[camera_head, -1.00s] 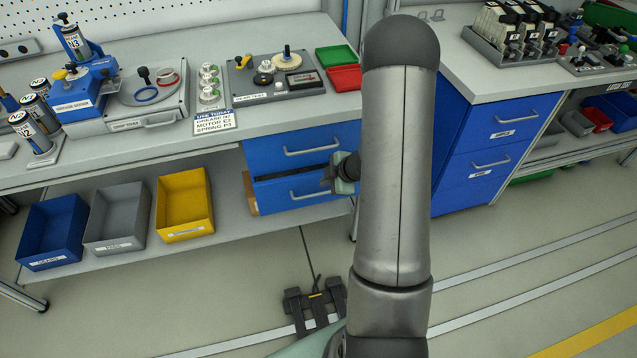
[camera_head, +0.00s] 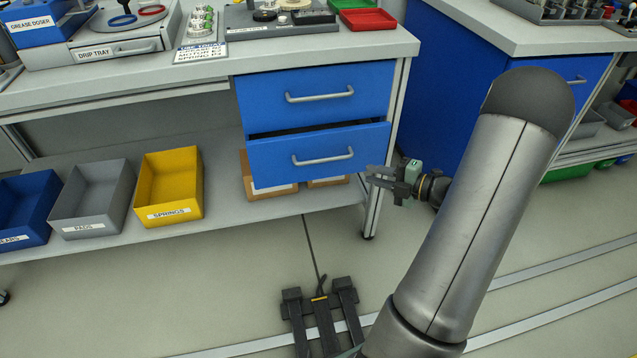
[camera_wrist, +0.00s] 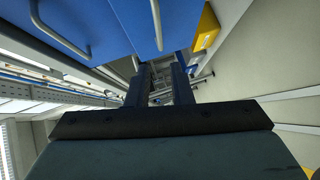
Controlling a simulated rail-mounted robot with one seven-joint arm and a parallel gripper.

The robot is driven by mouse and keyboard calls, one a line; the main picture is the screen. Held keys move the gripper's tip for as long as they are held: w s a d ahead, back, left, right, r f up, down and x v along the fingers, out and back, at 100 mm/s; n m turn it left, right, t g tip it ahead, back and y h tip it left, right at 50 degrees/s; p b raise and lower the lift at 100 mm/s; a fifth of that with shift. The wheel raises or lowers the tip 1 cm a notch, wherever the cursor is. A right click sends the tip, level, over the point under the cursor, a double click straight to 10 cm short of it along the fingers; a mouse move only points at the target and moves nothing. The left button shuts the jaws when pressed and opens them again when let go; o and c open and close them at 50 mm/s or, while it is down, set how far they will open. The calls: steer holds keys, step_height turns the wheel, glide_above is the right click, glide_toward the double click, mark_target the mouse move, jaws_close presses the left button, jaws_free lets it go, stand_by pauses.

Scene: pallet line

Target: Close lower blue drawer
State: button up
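The lower blue drawer (camera_head: 285,160) is under the bench in the head view, below the upper blue drawer (camera_head: 270,98). Its front stands slightly out, with a dark gap along its top edge. Its grey bar handle (camera_head: 323,158) is free. My gripper (camera_head: 371,179) is just right of the drawer's lower right corner, fingers pointing left, apart from the handle. In the wrist view my gripper (camera_wrist: 160,72) has its two fingers spread with nothing between them. The lower drawer (camera_wrist: 177,22) shows there at the top. Whether a finger touches the drawer cannot be told.
A bench leg (camera_head: 373,205) stands just below my gripper. Cardboard boxes (camera_head: 268,190) sit on the shelf under the drawer. A yellow bin (camera_head: 168,190) and a grey bin (camera_head: 95,200) stand left. A second blue cabinet (camera_head: 440,115) is to the right.

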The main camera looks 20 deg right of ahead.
mark_target(323, 161)
steer(key=shift+n, duration=0.3)
steer(key=b+x, duration=0.4)
steer(key=x, duration=1.2)
steer(key=shift+w+a, duration=0.15)
steer(key=shift+w, duration=0.25)
